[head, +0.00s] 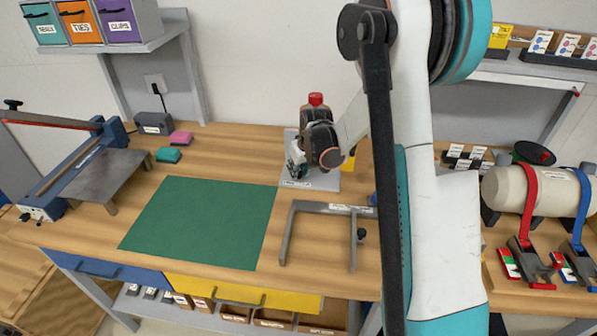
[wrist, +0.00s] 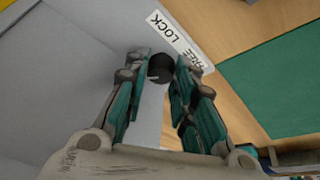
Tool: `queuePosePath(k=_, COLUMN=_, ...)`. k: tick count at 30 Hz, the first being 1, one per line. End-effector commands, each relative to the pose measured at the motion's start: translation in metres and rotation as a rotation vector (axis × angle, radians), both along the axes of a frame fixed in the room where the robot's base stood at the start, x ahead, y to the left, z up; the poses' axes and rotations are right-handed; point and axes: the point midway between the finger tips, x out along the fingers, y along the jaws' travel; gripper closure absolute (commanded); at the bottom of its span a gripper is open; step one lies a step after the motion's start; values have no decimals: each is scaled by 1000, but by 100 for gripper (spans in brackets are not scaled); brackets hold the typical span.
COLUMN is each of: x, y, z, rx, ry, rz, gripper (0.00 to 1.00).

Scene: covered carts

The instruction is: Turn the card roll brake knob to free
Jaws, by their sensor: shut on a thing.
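The brake knob (wrist: 161,67) is small, round and black with a short pale mark on its lower left side. It sits on a grey plate (wrist: 75,75) beside a white label (wrist: 178,42) reading LOCK and FREE; a fingertip partly covers FREE. My gripper (wrist: 162,72) has its teal-padded fingers on either side of the knob, closed on it. In the head view my gripper (head: 296,164) is low over the grey plate (head: 325,182) at the back of the bench, and it hides the knob there.
A grey metal frame (head: 320,208) stands just in front of the plate. A green mat (head: 200,222) lies to the left, with a blue guillotine (head: 72,165) beyond it. A red-topped object (head: 316,99) is behind my gripper. A strapped cream cylinder (head: 530,188) lies on the right.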

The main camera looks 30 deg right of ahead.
Motion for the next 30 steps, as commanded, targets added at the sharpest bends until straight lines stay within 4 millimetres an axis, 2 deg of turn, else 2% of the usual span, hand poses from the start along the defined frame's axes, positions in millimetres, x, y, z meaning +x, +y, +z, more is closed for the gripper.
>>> queuePosePath(k=6, x=0, y=-1, z=-1, rx=1, ry=0, rz=173, gripper=100)
queuePosePath(k=15, x=0, y=-2, z=0, rx=1, ry=1, rz=335, gripper=100)
queuePosePath(k=30, x=0, y=-2, z=0, rx=0, ry=0, rz=398, gripper=100)
